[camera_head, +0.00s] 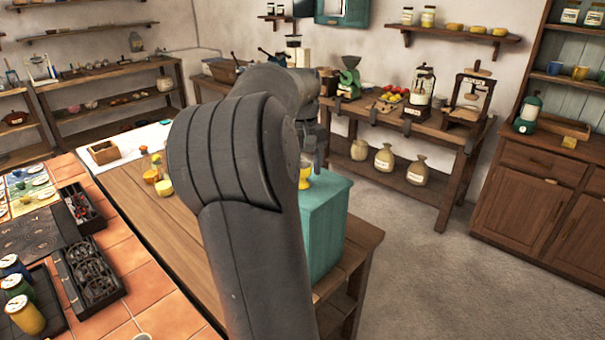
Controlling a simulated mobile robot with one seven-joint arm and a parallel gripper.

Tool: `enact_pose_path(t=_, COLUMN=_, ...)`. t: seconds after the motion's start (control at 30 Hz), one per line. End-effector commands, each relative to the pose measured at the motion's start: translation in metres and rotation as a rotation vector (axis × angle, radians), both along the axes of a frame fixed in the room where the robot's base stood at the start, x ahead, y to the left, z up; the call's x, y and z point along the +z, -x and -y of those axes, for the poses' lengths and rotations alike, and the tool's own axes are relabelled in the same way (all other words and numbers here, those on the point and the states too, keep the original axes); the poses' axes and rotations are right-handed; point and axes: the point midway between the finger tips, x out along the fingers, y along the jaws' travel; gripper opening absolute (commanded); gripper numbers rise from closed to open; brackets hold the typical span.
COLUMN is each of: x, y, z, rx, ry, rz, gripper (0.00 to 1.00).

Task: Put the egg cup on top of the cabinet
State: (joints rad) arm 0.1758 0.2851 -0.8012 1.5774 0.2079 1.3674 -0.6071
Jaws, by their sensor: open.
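The egg cup looks to be the small yellow cup (304,180) just right of my arm, partly hidden by it. It appears upright at the top of the teal cabinet (327,232), near its left side; its base is hard to make out. The cabinet stands on the wooden table, and my arm hides its left part. My gripper (316,168) points down beside and slightly above the yellow cup. Its jaws are open, but the fingertips are small and dark, so I cannot tell whether they touch the cup.
A wooden box (104,153) and yellow items (158,181) stand on the table left of my arm. The tiled counter (150,285) holds black trays and jars. Behind, a workbench (425,125) carries a green grinder (349,78) and a press. Floor at right is clear.

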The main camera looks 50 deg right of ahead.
Motion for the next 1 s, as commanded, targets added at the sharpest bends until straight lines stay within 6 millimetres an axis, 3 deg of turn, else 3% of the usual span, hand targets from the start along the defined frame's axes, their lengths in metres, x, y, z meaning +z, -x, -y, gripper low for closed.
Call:
enact_pose_path(t=0.3, x=0.069, y=0.0, z=0.001, rx=-0.001, ry=0.003, rz=0.002, gripper=0.65)
enact_pose_path(t=0.5, x=0.097, y=0.0, z=0.001, rx=-0.001, ry=0.003, rz=0.001, gripper=0.65)
enact_pose_path(t=0.83, x=0.106, y=0.001, z=-0.004, rx=0.002, ry=-0.003, rz=0.009, gripper=0.65)
enact_pose_path(t=1.0, x=0.1, y=0.002, z=-0.04, rx=0.028, ry=-0.023, rz=0.072, gripper=0.65)
